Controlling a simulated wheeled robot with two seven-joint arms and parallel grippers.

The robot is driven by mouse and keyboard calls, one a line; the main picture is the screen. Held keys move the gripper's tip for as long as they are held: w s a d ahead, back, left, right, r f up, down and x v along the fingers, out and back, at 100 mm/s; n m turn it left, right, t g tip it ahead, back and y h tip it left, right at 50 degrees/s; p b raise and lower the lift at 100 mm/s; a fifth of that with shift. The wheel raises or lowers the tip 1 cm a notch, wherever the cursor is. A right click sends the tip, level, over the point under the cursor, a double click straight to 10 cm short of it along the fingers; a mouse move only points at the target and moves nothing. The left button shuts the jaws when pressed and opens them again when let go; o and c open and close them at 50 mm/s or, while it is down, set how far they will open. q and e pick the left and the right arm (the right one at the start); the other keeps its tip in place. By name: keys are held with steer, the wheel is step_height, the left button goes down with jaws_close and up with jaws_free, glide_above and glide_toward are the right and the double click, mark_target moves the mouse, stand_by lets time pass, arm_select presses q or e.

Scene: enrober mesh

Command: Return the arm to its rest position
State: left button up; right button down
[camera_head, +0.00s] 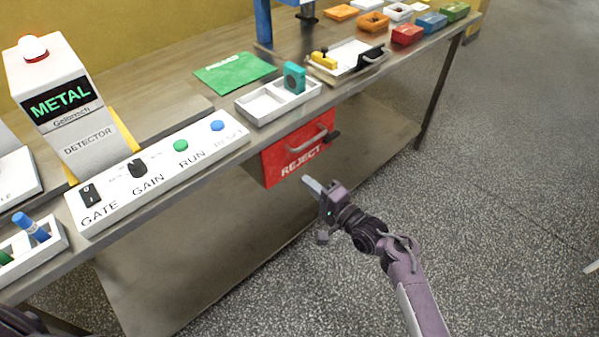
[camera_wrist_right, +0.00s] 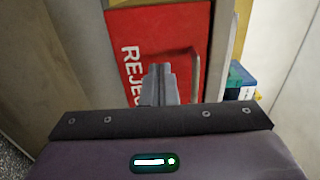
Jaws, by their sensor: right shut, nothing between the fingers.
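My right arm reaches in from the lower right in the head view. Its gripper (camera_head: 312,186) is shut and empty, in the air in front of the bench and a little below the red REJECT drawer (camera_head: 283,160). In the right wrist view the closed fingers (camera_wrist_right: 158,84) show against the red drawer front (camera_wrist_right: 140,40) and its handle (camera_wrist_right: 194,76). I cannot tell the exact gap between fingertips and drawer. My left gripper is not in view; only a dark part of my body shows at the lower left.
The bench (camera_head: 190,78) carries a metal detector (camera_head: 75,105), a control panel (camera_head: 160,165), a white divided tray (camera_head: 262,104) with a teal block (camera_head: 294,77), a green mat (camera_head: 232,72) and several coloured boxes. A white tray with pens stands at left. Floor (camera_head: 500,180) at right is clear.

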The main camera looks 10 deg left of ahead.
steer(key=s+d+f+n+g+h+p, duration=0.1)
steer(key=s+d+f+h, duration=0.3)
steer(key=f, duration=0.5)
steer(key=s+d+f+n+g+h+p, duration=0.1)
steer(key=s+d+f+h, duration=0.1)
steer(key=s+d+f, duration=0.55)
steer(key=s+d+f+n+g+h+p, duration=0.15)
steer(key=s+d+f, duration=0.25)
steer(key=f, duration=0.7)
steer(key=s+d+f+n+g+h, duration=0.2)
steer(key=s+d+f, duration=0.2)
steer(key=s, duration=0.6)
steer(key=s+d+f+n+g+h, duration=0.2)
steer(key=s+d+f, duration=0.3)
steer(key=s, duration=0.5)
steer(key=s+d+f+n+g+h+p, duration=0.1)
steer(key=s+d+f, duration=0.4)
steer(key=s, duration=0.5)
steer(key=shift+s+d+f+n+g+h, duration=0.25)
steer(key=shift+d+n+g+h, duration=0.25)
steer(key=shift+h, duration=0.65)
steer(key=shift+a, duration=0.15)
